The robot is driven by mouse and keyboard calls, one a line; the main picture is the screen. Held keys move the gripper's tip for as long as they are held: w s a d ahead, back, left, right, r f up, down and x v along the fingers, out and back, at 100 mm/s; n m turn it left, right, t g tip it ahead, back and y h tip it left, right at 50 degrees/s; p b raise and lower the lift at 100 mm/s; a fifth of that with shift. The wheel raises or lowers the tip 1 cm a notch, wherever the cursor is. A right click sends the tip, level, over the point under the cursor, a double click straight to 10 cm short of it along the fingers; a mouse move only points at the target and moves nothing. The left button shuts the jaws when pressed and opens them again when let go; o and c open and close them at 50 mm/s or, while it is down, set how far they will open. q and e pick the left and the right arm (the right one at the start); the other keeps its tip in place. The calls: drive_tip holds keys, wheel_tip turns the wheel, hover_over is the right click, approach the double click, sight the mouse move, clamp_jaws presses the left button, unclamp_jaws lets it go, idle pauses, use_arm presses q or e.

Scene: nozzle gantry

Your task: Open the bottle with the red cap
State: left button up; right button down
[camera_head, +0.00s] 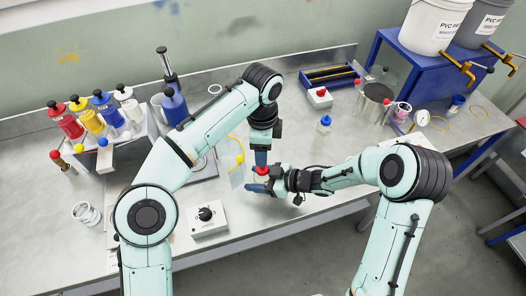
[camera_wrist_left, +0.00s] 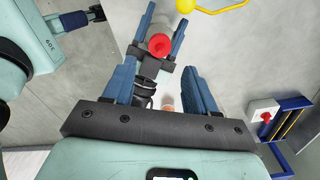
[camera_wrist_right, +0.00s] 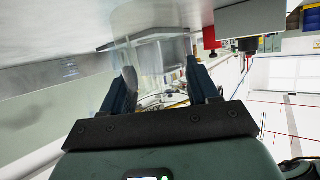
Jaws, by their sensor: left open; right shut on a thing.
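A bottle with a red cap (camera_head: 262,171) is upright between the blue fingers of my right gripper (camera_head: 263,180), which is shut on it near the front of the bench. Its clear body (camera_wrist_right: 150,55) shows between the fingers in the right wrist view. In the left wrist view I look down on the red cap (camera_wrist_left: 160,44), with my right gripper's fingers beside it. My left gripper (camera_head: 261,158) points down just above the cap. It is open, and the cap lies beyond its fingertips (camera_wrist_left: 160,62). Whether it touches the cap I cannot tell.
A grey box with a black knob (camera_head: 207,214) stands at the front left. A blue-capped bottle (camera_head: 325,121) and a white box with a red button (camera_head: 320,97) stand behind right. Coloured bottles (camera_head: 103,102) fill a rack at left. A yellow-balled tool (camera_head: 239,159) is close to the left gripper.

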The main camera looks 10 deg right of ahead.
sight(262, 180)
use_arm(q)
wheel_tip(262, 180, down, 8)
drive_tip(key=shift+r, duration=0.1)
idle(0.4)
clamp_jaws()
drive_tip(key=shift+n, duration=0.3)
drive_tip(key=shift+r, duration=0.25)
idle(0.3)
drive_tip(key=shift+r, duration=0.9)
